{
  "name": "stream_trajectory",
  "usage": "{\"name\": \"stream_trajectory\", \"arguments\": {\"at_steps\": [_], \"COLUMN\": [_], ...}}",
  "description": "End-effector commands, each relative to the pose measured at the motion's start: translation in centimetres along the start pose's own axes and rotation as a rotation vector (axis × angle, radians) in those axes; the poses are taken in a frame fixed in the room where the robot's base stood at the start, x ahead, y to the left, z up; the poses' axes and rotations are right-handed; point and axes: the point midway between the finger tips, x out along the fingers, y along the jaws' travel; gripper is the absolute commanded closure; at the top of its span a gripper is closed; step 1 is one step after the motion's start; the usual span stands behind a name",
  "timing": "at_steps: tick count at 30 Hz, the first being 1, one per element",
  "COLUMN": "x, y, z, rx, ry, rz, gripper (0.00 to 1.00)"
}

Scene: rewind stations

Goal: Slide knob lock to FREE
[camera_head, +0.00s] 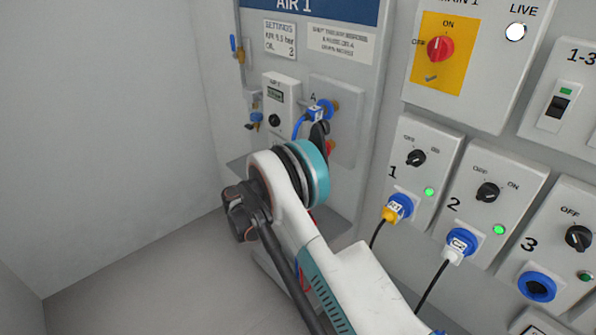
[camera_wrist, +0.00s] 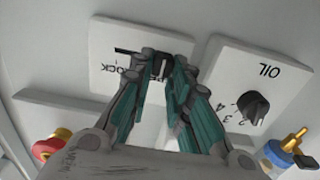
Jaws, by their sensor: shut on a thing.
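In the wrist view, a black sliding knob (camera_wrist: 158,64) stands on a white plate (camera_wrist: 108,82). My gripper (camera_wrist: 160,70) is shut on the knob, with a fingertip on each side. A dark slot (camera_wrist: 128,50) runs left from the knob. The lettering appears upside down; the end of LOCK can be read at the left, and the rest is partly covered by my fingers. In the head view my arm hides the gripper and the knob.
An OIL dial (camera_wrist: 254,106) sits on the plate at the right in the wrist view. Brass fittings, one with a red part (camera_wrist: 50,145) and one with a blue part (camera_wrist: 278,154), are near the lower corners. The head view shows the AIR 1 panel (camera_head: 352,60) and several numbered sockets at the right.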

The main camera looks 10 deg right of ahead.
Motion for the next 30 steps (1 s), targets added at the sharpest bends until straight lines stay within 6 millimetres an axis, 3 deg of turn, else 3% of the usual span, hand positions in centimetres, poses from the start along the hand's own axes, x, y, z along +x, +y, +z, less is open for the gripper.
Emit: {"name": "stream_trajectory", "arguments": {"at_steps": [2,3,5,17,23,30], "x": [0.0,0.0,-0.1,-0.4,-3.3,-8.2], "y": [-0.3,-0.3,-0.4,-0.2,-0.3,-0.3], "z": [-0.2,-0.2,-0.2,-0.1,-0.1,-0.1], "rx": [0.0,0.0,0.0,0.0,0.0,0.0], "ry": [0.002,0.002,0.003,0.002,0.002,0.002], "rz": [-0.009,-0.009,-0.01,-0.006,-0.008,-0.009], "gripper": [1.0,0.76,0.62,0.62,0.62,0.62]}}
